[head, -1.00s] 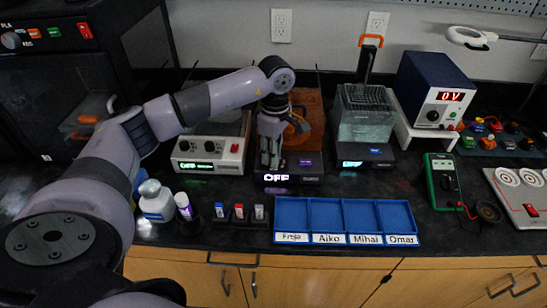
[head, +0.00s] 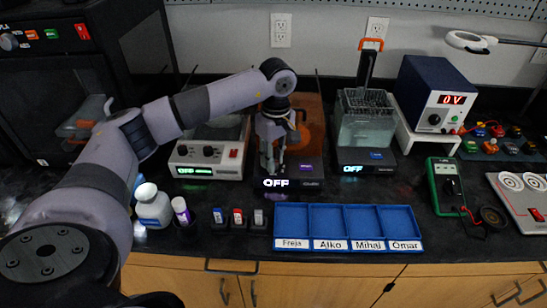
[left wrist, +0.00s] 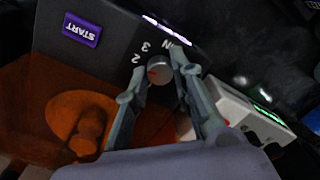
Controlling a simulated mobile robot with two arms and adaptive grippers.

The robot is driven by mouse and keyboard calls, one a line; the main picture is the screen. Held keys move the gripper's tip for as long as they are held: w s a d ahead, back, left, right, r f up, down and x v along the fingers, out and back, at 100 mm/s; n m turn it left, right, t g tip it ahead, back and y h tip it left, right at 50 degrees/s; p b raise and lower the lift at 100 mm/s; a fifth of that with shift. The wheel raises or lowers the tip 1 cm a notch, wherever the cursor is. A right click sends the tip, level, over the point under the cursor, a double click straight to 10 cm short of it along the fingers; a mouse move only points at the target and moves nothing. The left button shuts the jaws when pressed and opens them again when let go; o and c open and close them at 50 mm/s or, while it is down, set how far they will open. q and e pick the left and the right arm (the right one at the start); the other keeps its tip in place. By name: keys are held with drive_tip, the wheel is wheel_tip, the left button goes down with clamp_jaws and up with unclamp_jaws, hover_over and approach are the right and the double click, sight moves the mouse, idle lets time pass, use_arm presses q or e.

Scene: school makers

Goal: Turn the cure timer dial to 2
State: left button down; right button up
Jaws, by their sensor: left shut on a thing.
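The cure box with an orange cover (head: 314,125) stands at the back centre, its display (head: 275,183) reading OFF. My left gripper (head: 270,168) is down at its front panel and covers the dial in the head view. In the left wrist view the round grey timer dial (left wrist: 159,70) sits between the fingertips of my left gripper (left wrist: 158,66), which are shut on it. The marks 2, 3 and MIN show around the dial. Its red mark is on the left side, near the 2; exact alignment is unclear. A purple START button (left wrist: 81,30) is on the same panel.
A grey device (head: 208,160) with knobs stands close on the left, and a clear bath (head: 366,125) on the right. A blue tray (head: 346,220) with name labels lies in front. Bottles (head: 153,207) stand near my left arm.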

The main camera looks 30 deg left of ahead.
use_arm(q)
drive_tip(key=c, duration=1.4)
unclamp_jaws()
drive_tip(key=shift+o, duration=0.2)
drive_tip(key=shift+r, duration=0.1)
wheel_tip(320, 180, up, 12)
drive_tip(key=shift+w, duration=0.25)
drive_tip(key=shift+d, duration=0.1)
